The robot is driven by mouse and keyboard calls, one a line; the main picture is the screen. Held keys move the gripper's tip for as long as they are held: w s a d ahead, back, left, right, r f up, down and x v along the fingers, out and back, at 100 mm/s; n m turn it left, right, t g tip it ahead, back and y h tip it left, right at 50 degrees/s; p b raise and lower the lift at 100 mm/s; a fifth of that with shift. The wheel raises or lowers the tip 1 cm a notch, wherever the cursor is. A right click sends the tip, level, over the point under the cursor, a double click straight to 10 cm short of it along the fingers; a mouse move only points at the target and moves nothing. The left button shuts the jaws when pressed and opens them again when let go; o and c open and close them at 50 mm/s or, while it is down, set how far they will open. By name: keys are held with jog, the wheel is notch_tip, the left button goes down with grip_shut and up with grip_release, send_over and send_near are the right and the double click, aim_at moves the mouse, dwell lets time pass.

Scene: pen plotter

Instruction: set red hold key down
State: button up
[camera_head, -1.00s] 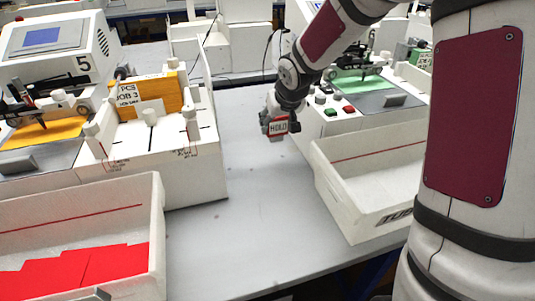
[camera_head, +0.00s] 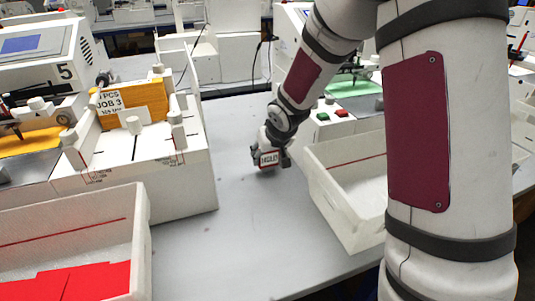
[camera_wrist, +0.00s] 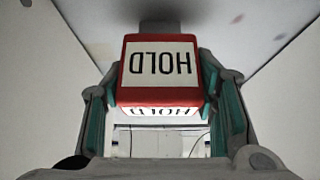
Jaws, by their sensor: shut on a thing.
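The red hold key (camera_wrist: 160,95) is a red block with white "HOLD" labels. In the wrist view it sits between the two teal-padded fingers of my gripper (camera_wrist: 163,105), which is shut on it. In the head view the hold key (camera_head: 268,159) is at the end of my arm, low over the bare grey table between the white fixture and the right bin. My gripper (camera_head: 271,154) is just around it. I cannot tell whether the key's underside touches the table.
The grey table (camera_head: 232,215) is clear in front of the key. A white bin (camera_head: 345,207) stands close on the right. A white fixture (camera_head: 150,190) with an orange "JOB 3" pack (camera_head: 140,103) stands left. A bin (camera_head: 140,235) with red sheets is at front left.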

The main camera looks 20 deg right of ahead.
jog(key=o, duration=1.1)
jog(key=shift+f, duration=0.1)
jog(key=shift+r, duration=0.25)
jog(key=s+r+g+h+p, duration=0.2)
jog(key=s+r+p, duration=0.3)
jog(key=s+r, duration=1.6)
jog(key=s+a, duration=0.1)
jog(key=s, duration=0.5)
jog(key=s+a+g+y, duration=0.1)
jog(key=s, duration=0.6)
jog(key=s+a+g+y, duration=0.1)
jog(key=s, duration=0.6)
jog(key=shift+s+f, duration=0.1)
jog(key=shift+s, duration=0.15)
